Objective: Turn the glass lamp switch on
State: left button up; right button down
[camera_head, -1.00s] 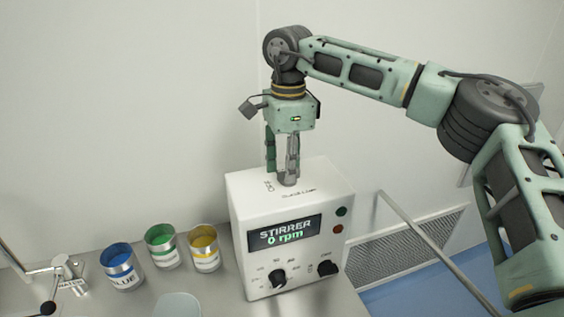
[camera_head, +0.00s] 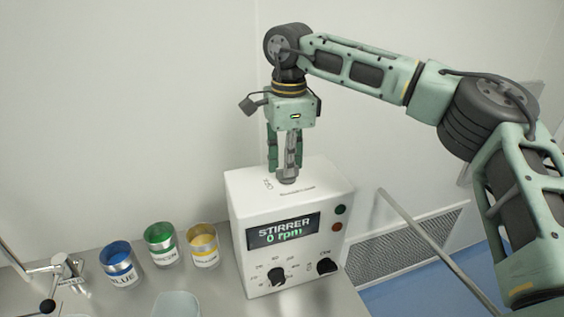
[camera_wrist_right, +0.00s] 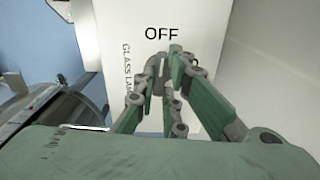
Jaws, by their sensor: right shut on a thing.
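The glass lamp switch is a grey lever (camera_wrist_right: 158,68) on the top face of the white stirrer box (camera_head: 240,225), beside printed "OFF" and "GLASS LAMP" text in the right wrist view. My right gripper (camera_head: 287,178) points down at the box top, and its fingers are closed around the switch. The same gripper (camera_wrist_right: 170,62) shows in the right wrist view with its fingertips at the lever, just below the word OFF. The fingers hide most of the switch. My left gripper is not in view.
The box's front has a display reading "STIRRER 0 rpm", two dark knobs (camera_head: 277,276) and two round lights. Blue (camera_head: 122,270), green (camera_head: 161,247) and yellow (camera_head: 204,248) paint cans stand to its left on the metal table. A metal rail (camera_head: 425,240) runs at right.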

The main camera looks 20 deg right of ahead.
jog(key=m+b, duration=0.1)
jog(key=m, duration=0.3)
jog(key=shift+f, duration=0.1)
jog(key=m+b, duration=0.1)
jog(key=m, duration=0.3)
jog(key=shift+a+m, duration=0.1)
jog(key=shift+m, duration=0.3)
jog(key=m+b, duration=0.1)
jog(key=m, duration=0.3)
jog(key=shift+m, duration=0.3)
jog(key=shift+m+b, duration=0.6)
jog(key=shift+m, duration=1.2)
jog(key=c, duration=1.8)
grip_release()
jog(key=shift+s, duration=0.1)
